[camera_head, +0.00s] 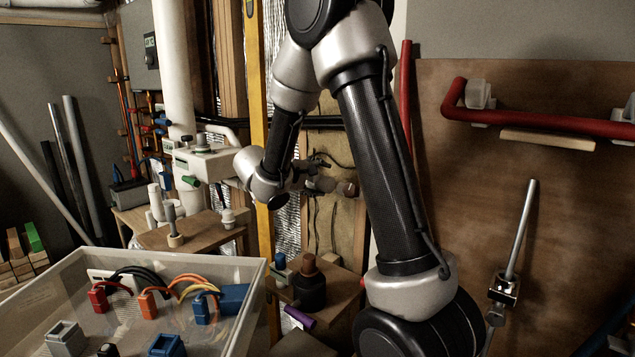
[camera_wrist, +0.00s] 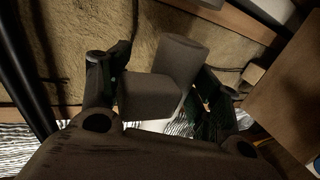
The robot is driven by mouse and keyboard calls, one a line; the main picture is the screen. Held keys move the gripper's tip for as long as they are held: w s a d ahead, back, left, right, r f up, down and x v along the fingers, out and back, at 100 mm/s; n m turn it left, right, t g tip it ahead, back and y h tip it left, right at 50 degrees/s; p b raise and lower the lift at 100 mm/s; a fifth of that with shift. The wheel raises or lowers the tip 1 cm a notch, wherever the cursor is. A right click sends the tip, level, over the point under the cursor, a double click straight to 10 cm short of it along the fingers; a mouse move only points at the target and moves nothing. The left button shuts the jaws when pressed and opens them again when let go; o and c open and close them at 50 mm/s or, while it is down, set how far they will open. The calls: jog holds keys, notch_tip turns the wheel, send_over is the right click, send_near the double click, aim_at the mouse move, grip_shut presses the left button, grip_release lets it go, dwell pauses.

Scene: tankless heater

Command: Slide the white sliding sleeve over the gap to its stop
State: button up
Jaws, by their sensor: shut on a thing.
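My gripper (camera_head: 345,187) is at the end of the bent arm, in front of the insulated wall bay. A tall white pipe (camera_head: 175,65) stands left of my arm. I cannot clearly pick out the white sliding sleeve, its gap or its stop.
A clear bin (camera_head: 265,290) with wired connectors stands at the front left. A yellow post (camera_head: 257,90) is beside my wrist. A red pipe (camera_head: 550,122) runs along the right board.

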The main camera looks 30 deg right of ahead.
aim_at(318, 180)
jog(key=shift+s+d, duration=0.3)
jog(key=shift+s, duration=0.45)
jog(key=shift+s+d, duration=0.25)
jog(key=shift+s, duration=0.55)
jog(key=shift+s+d, duration=0.3)
jog(key=shift+s, duration=0.45)
jog(key=shift+s+d, duration=0.15)
jog(key=shift+s, duration=0.3)
jog(key=o, duration=1.3)
jog(key=shift+o, duration=0.2)
jog(key=shift+v, duration=3.45)
jog(key=v, duration=1.2)
